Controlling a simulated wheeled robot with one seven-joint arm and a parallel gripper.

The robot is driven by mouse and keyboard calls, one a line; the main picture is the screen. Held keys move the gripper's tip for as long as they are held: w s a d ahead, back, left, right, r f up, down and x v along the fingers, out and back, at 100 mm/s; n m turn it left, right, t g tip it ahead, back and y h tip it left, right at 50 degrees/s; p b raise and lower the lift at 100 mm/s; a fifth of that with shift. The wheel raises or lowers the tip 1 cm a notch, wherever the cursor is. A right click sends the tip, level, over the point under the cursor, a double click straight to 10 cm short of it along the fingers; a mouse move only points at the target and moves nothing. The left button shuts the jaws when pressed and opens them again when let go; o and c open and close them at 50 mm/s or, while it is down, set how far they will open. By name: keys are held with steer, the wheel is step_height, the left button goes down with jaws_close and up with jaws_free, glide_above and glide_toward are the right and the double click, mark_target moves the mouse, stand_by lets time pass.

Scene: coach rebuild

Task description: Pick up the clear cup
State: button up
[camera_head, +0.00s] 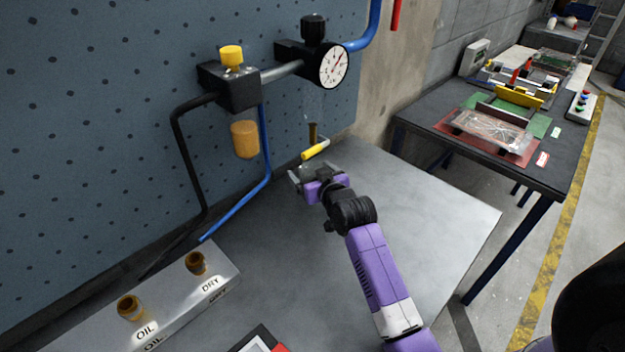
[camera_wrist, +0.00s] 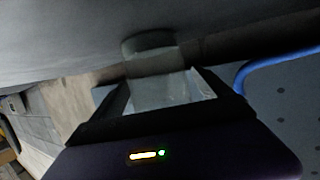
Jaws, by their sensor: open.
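A see-through, greyish cup (camera_wrist: 172,92) shows between my gripper's fingers in the wrist view. Its narrower far end points away from the gripper, toward the grey surface. My gripper (camera_wrist: 166,80) is open, with one dark finger on each side of the cup; whether either finger touches it I cannot tell. In the head view my gripper (camera_head: 306,178) is low over the grey bench, below the gauge, and the cup is hard to make out there.
An amber bowl (camera_head: 244,139) hangs under the regulator (camera_head: 232,88) at left. A blue hose (camera_head: 240,207) runs down the panel. A labelled rack (camera_head: 222,270) stands at lower left. The bench's right side is clear.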

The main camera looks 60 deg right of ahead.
steer(key=shift+w+d+f, duration=0.2)
steer(key=shift+w+d, duration=0.2)
steer(key=shift+w, duration=0.15)
steer(key=shift+c, duration=0.2)
steer(key=c, duration=1.5)
steer(key=shift+c, duration=0.2)
